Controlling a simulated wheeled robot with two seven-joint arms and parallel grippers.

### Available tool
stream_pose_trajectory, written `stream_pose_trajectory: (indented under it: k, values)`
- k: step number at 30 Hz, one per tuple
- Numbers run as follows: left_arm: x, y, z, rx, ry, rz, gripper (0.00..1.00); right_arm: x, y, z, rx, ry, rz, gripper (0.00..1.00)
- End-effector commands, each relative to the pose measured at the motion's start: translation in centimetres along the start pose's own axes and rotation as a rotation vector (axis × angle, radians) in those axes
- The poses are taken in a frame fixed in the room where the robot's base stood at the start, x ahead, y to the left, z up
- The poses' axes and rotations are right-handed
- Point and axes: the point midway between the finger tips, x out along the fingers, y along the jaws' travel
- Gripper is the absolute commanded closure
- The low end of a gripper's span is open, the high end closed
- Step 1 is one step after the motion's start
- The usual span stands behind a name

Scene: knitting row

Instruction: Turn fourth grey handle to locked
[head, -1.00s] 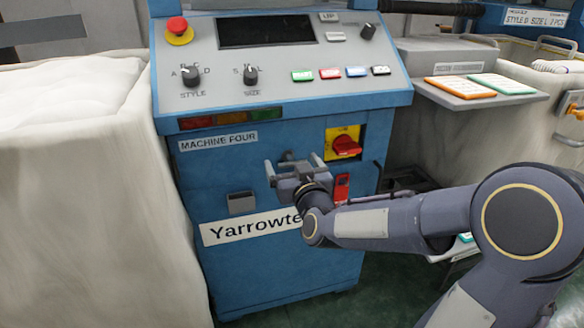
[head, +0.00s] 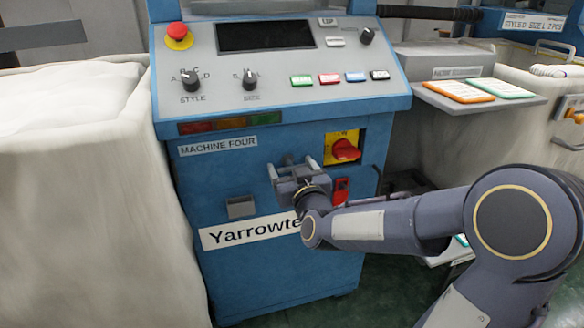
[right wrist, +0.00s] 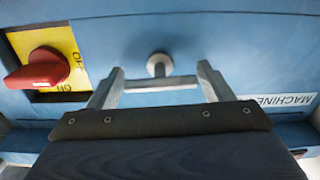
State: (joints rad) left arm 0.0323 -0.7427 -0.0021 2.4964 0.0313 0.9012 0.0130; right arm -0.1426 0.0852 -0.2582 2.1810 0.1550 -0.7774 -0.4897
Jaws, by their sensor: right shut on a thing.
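A grey handle (right wrist: 160,83) on the blue front of machine four shows in the right wrist view as a short crossbar with a round hub (right wrist: 158,64). My right gripper (right wrist: 160,72) is shut on the crossbar, with one finger at each end. In the head view the right gripper (head: 291,164) is at the panel below the MACHINE FOUR label (head: 217,145), and its fingers and wrist hide most of the handle. I cannot read any locked mark by the handle. My left gripper is not in view.
A red rotary switch (head: 346,151) on a yellow plate is just right of the gripper. A red tag (head: 341,190) is below it. A grey pocket (head: 240,207) is at lower left. A pale draped bin (head: 80,190) stands left, and a shelf with cards (head: 480,92) right.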

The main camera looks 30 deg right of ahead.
Motion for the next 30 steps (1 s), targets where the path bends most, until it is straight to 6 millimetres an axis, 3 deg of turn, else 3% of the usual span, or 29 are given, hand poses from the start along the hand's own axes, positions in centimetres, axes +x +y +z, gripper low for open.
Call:
stream_pose_trajectory:
  k: [30]
  values:
    - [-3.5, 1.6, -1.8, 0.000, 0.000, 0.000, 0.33, 0.0, 0.0, -0.1, -0.886, -0.003, -0.002, 0.49]
